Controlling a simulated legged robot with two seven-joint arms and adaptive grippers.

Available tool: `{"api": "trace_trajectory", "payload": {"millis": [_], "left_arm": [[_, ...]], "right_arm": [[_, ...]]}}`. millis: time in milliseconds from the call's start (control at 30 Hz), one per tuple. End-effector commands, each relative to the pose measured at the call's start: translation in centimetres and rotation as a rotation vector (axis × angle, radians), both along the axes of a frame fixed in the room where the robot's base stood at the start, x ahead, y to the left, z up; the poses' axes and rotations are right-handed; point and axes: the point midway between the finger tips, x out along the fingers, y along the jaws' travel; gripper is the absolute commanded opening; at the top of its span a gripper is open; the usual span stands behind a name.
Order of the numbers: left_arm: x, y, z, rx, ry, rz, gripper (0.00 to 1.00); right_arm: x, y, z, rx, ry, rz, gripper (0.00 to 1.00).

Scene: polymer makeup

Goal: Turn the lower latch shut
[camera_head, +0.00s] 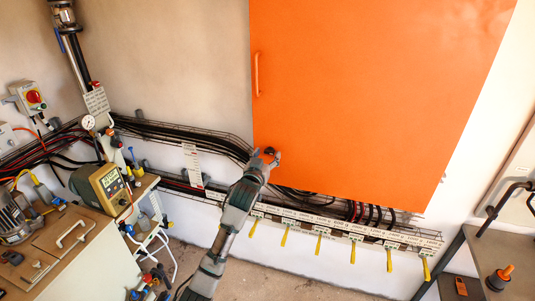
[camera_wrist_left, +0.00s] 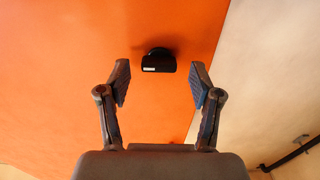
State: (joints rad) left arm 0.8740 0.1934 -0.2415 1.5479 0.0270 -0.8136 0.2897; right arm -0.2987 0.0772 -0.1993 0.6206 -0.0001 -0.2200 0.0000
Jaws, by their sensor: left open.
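The lower latch (camera_wrist_left: 158,61) is a small black knob on the orange cabinet door (camera_head: 370,90), near the door's lower left corner. In the left wrist view it sits between and a little beyond my open fingertips, with a gap on both sides. My left gripper (camera_head: 268,157) is in front of that corner in the head view and hides part of the latch (camera_head: 270,151). In the left wrist view my left gripper (camera_wrist_left: 160,80) is open and empty. My right gripper is not in view.
A door handle (camera_head: 256,75) is higher on the door's left edge. Cable trays with black cables (camera_head: 190,133) run below and left of the door. Yellow-tagged labels (camera_head: 320,232) hang under it. A bench with a meter (camera_head: 104,187) stands at the left, a dark table (camera_head: 490,250) at the right.

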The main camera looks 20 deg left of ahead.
Motion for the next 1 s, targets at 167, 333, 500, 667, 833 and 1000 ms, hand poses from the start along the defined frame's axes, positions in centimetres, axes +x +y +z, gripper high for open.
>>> {"api": "trace_trajectory", "payload": {"millis": [167,333,500,667,833,1000], "left_arm": [[0.74,-0.04,0.03,0.000,-0.001,0.000,0.65],[0.77,-0.06,-0.01,0.000,-0.001,0.000,0.65],[0.76,-0.06,-0.01,0.000,-0.001,0.000,0.35],[0.76,-0.06,-0.01,0.000,-0.001,0.000,0.05],[0.75,-0.08,0.00,-0.007,0.000,-0.001,0.05],[0.75,-0.08,0.04,-0.051,0.003,-0.001,0.05]], "right_arm": [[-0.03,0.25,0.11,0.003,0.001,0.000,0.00],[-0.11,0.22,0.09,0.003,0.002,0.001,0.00],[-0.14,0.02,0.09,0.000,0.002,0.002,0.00],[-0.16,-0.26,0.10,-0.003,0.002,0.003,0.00],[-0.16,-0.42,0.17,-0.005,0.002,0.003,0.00],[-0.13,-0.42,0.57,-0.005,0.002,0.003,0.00]]}}
